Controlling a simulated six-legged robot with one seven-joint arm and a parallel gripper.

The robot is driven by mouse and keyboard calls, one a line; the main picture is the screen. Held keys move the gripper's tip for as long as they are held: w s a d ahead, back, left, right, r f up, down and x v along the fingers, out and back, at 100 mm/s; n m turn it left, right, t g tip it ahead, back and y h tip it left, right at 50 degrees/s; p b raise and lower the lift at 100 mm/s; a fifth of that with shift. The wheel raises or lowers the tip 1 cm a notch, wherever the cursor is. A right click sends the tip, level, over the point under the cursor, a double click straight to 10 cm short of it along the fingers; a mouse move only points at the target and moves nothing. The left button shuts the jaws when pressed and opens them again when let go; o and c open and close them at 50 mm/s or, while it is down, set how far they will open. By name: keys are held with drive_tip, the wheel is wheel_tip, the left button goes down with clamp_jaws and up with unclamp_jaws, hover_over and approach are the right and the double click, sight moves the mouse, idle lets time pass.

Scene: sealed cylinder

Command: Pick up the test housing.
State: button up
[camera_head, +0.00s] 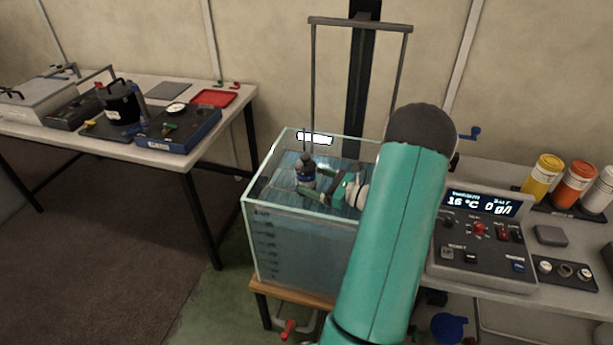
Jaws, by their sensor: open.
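The test housing looks to be the small dark cylinder with a narrower top (305,167) in the glass water tank (249,203). It looks upright, and its lower part is partly hidden by my gripper. My gripper (304,184) is open inside the tank's outline, reaching in from the right, with its green fingers close around or beside the cylinder. I cannot tell whether they touch it. My teal arm covers the tank's right side.
A grey frame (313,75) rises behind the tank. A control panel (476,236) reads 16 °C and 0 g/l at right, near yellow, orange and white containers (576,183). The left table (222,113) holds a black pot (121,102), a gauge unit (178,130) and a red tray (213,98).

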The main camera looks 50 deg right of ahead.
sight(301, 164)
drive_tip(key=x, duration=0.4)
drive_tip(key=shift+w+a, duration=0.1)
drive_tip(key=shift+w, duration=0.15)
drive_tip(key=c, duration=1.5)
drive_tip(key=shift+r, duration=0.1)
drive_tip(key=shift+r, duration=0.1)
drive_tip(key=shift+r, duration=0.3)
drive_tip(key=r, duration=0.3)
drive_tip(key=shift+s+a, duration=0.15)
drive_tip(key=shift+s, duration=0.1)
drive_tip(key=s+a+r, duration=0.2)
drive_tip(key=s+r, duration=0.1)
drive_tip(key=s+a+r, duration=0.3)
drive_tip(key=s, duration=0.1)
drive_tip(key=s+a+r, duration=0.3)
drive_tip(key=shift+s+a, duration=0.1)
drive_tip(key=shift+s, duration=0.2)
drive_tip(key=shift+s, duration=0.1)
